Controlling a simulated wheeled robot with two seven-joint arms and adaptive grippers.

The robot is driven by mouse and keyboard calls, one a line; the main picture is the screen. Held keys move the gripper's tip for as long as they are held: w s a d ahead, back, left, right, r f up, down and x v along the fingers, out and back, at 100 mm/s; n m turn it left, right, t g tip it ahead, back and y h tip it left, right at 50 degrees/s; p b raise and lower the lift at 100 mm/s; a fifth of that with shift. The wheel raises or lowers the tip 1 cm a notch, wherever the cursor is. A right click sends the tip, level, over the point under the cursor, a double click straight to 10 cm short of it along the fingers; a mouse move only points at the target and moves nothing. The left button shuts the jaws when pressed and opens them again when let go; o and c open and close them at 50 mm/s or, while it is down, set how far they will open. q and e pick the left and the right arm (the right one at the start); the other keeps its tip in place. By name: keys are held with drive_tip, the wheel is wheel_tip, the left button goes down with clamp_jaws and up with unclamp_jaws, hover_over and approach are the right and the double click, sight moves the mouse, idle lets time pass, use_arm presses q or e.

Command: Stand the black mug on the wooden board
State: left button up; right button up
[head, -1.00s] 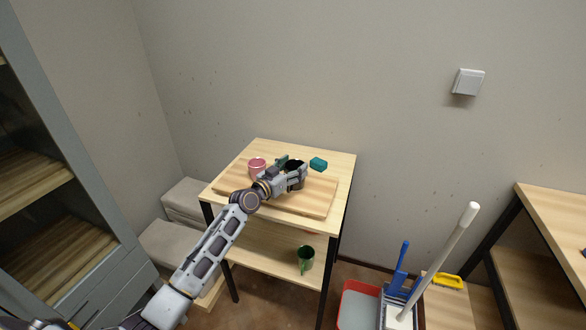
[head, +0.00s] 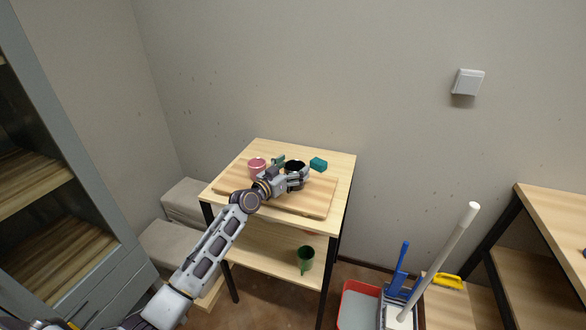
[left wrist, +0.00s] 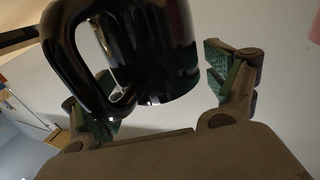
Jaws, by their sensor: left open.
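The black mug (head: 294,165) is upright at the back part of the wooden board (head: 312,204) on the small table. In the head view I cannot tell whether its base touches the board. My left gripper (head: 291,170) is open around the mug, one finger on each side. In the left wrist view the black mug (left wrist: 150,50) fills the middle, its handle toward the left finger. A gap shows between the mug and the right-hand green finger pad. The mug's lower part is hidden in the head view by my gripper. My right gripper is out of view.
A green mug (head: 305,260) is on the lower shelf. The front right of the board is clear.

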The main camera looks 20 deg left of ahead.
sight(288, 171)
use_arm(q)
drive_tip(key=shift+v, duration=2.35)
drive_tip(key=shift+s+a, duration=0.25)
drive_tip(key=shift+s, duration=0.45)
drive_tip(key=shift+b+v, duration=0.45)
drive_tip(key=shift+v, duration=1.7)
drive_tip(key=shift+s+a+r, duration=0.1)
drive_tip(key=shift+s+a, duration=0.15)
drive_tip(key=shift+s, duration=0.45)
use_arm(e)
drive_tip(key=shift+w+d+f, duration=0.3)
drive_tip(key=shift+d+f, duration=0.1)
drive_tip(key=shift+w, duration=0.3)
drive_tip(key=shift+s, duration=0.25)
